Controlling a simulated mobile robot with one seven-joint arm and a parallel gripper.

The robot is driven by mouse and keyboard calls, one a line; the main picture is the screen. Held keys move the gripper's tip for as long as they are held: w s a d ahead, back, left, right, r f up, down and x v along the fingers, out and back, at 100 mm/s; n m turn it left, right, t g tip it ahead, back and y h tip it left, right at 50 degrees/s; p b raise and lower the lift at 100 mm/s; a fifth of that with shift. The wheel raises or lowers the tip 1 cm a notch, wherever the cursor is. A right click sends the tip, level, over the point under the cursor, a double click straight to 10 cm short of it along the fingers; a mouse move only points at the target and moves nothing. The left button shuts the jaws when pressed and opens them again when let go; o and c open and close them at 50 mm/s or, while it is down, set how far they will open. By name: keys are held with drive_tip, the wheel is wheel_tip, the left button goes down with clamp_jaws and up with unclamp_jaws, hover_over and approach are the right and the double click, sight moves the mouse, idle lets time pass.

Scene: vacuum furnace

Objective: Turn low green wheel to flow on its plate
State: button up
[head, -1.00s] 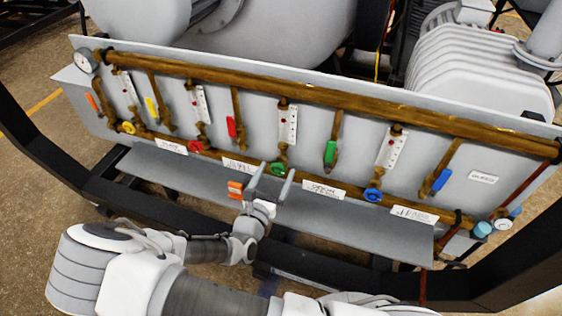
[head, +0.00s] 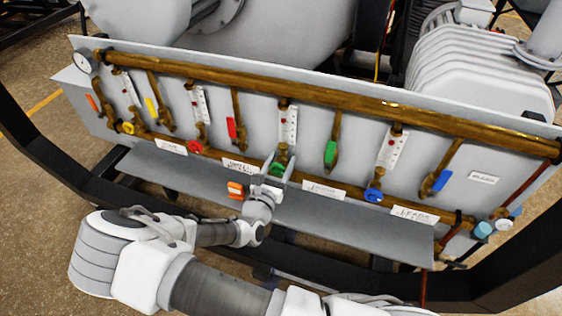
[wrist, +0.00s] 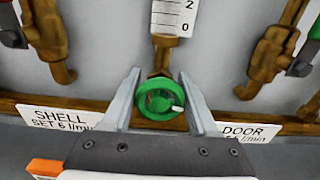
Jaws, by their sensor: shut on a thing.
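The low green wheel (head: 277,169) is on the lower brass pipe, below the middle flow gauge. In the wrist view the green wheel (wrist: 160,98) sits between the two fingers of my gripper (wrist: 163,95), with a small white mark at its right side. My gripper (head: 276,170) is shut on the wheel in the head view, one finger on each side. The gauge plate (wrist: 172,16) above it shows the numbers 2 and 0; the flow reading is out of view there. The whole plate (head: 288,123) shows in the head view, too small to read.
A SHELL label (wrist: 62,118) is left of the wheel and a DOOR label (wrist: 258,132) right of it. A red wheel (head: 196,147) and a blue wheel (head: 373,195) are on either side. A green lever (head: 330,153) hangs to the upper right. The grey shelf (head: 350,222) below is clear.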

drive_tip(key=c, duration=0.4)
drive_tip(key=shift+m+p, duration=0.35)
drive_tip(key=shift+m, duration=6.85)
